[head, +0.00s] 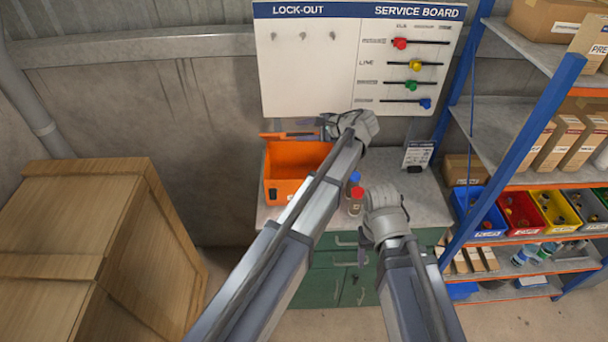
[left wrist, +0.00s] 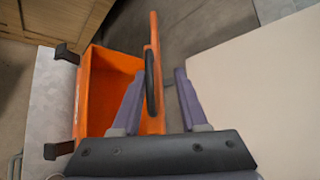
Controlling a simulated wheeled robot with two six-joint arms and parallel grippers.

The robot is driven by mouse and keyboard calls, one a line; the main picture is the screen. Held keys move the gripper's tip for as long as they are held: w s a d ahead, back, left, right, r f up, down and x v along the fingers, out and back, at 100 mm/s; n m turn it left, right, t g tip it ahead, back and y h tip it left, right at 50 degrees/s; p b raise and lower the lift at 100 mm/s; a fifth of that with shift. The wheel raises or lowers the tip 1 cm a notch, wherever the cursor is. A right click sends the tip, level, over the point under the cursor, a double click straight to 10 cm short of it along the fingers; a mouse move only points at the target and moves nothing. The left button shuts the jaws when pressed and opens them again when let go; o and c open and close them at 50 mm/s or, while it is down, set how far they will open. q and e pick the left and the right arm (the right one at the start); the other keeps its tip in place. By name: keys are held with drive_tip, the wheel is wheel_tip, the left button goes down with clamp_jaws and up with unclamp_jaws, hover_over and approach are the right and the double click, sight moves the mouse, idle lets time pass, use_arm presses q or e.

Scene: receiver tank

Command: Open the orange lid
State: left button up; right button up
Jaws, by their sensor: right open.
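The orange toolbox (head: 285,190) stands on the bench at the left with its inside showing. Its orange lid (head: 275,136) stands raised along the back edge. In the left wrist view the lid (left wrist: 154,35) is seen nearly edge-on, with a black handle (left wrist: 150,82) on its outer face. My left gripper (left wrist: 160,85) is open, one finger on each side of the lid and handle, with a gap visible at the right finger. Contact at the left finger is unclear. My right gripper (head: 382,196) is open over the bench front; its fingers are hard to make out.
Bottles with blue (head: 354,178) and red (head: 357,193) caps stand between my arms. A small sign (head: 418,154) stands at the bench's back right. A wooden crate (head: 90,250) is at left, a blue-framed shelf (head: 520,130) at right. The service board (head: 350,60) hangs behind.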

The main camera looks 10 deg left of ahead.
use_arm(q)
drive_tip(key=s+d+f+n+t+y+b, duration=0.1)
drive_tip(key=s+f+b, duration=0.5)
drive_tip(key=f+b, duration=0.3)
drive_tip(key=shift+d+f+b, duration=0.3)
drive_tip(key=shift+d+b, duration=0.1)
drive_tip(key=shift+b, duration=0.55)
drive_tip(key=shift+s, duration=0.1)
